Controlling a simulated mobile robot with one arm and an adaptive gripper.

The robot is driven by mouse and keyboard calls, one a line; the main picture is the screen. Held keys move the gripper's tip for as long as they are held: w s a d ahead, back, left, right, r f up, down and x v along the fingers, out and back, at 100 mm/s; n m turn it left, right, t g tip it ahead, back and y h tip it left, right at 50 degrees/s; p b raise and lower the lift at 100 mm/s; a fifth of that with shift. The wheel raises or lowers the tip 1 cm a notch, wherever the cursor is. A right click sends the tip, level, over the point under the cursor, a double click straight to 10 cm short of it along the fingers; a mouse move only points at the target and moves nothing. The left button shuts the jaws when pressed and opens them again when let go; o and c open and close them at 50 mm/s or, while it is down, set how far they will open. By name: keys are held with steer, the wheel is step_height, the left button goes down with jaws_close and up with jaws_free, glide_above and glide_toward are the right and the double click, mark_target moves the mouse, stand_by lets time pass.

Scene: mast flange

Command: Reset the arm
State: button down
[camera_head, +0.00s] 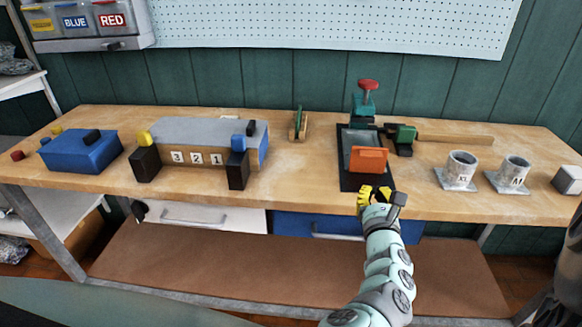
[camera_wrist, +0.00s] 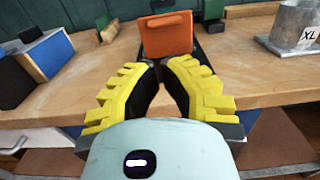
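My gripper (camera_head: 374,196) is at the front edge of the wooden workbench (camera_head: 310,160), just in front of an orange block (camera_head: 368,160). In the wrist view my gripper (camera_wrist: 155,72) shows two yellow ridged fingers with a gap between their tips. Nothing is held between them. The orange block (camera_wrist: 167,34) stands upright straight ahead, beyond the fingertips and apart from them. My arm reaches up from the bottom of the head view.
A black tray (camera_head: 349,181) lies under the orange block, with a red-knobbed green tool (camera_head: 364,98) behind. Grey cups marked XL (camera_head: 460,170) and A1 (camera_head: 514,174) stand right. A numbered grey-topped box (camera_head: 205,135) and a blue box (camera_head: 82,152) stand left.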

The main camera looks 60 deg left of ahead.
steer(key=shift+v, duration=0.85)
